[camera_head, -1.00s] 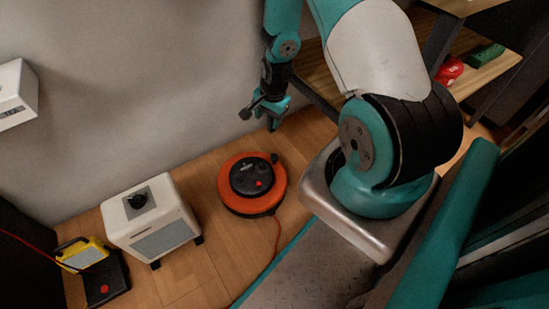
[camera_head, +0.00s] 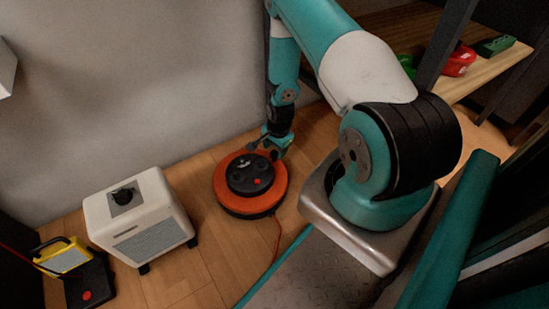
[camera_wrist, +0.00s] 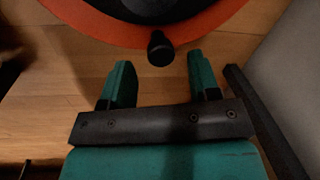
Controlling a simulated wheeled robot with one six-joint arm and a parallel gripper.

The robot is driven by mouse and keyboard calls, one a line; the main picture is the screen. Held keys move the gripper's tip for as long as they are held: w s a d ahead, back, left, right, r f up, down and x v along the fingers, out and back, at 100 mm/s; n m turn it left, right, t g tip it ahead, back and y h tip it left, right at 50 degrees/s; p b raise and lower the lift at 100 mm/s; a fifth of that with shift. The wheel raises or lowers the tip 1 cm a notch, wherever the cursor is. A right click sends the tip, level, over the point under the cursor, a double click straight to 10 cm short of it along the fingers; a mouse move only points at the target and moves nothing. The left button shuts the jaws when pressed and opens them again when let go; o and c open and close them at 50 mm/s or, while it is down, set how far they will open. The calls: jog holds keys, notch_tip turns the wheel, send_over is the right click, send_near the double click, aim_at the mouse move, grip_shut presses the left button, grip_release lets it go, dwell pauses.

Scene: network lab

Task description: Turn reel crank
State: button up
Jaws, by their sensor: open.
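The orange cable reel (camera_head: 226,196) with a black hub (camera_head: 246,176) lies on the wooden floor near the wall. In the wrist view its orange rim (camera_wrist: 90,20) shows at the top. A dark crank knob (camera_wrist: 160,47) sticks out at the reel's near edge. My gripper (camera_head: 268,147) is at the reel's far side in the head view. In the wrist view my gripper (camera_wrist: 160,75) is open, its two teal fingers apart. The knob is ahead of the gap between the fingertips. Whether it touches a finger cannot be told.
A white box with a black dial (camera_head: 140,215) stands left of the reel. A yellow lamp (camera_head: 65,258) is at the far left. A red cable (camera_head: 277,240) runs from the reel toward my base. Red (camera_head: 460,62) and green (camera_head: 494,46) items lie on a shelf at the upper right.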

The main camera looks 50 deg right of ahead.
jog(key=shift+w+f+b, duration=0.2)
jog(key=shift+f+b, duration=0.25)
jog(key=shift+f, duration=0.9)
grip_shut()
jog(key=shift+s, duration=0.1)
jog(key=shift+r, duration=0.1)
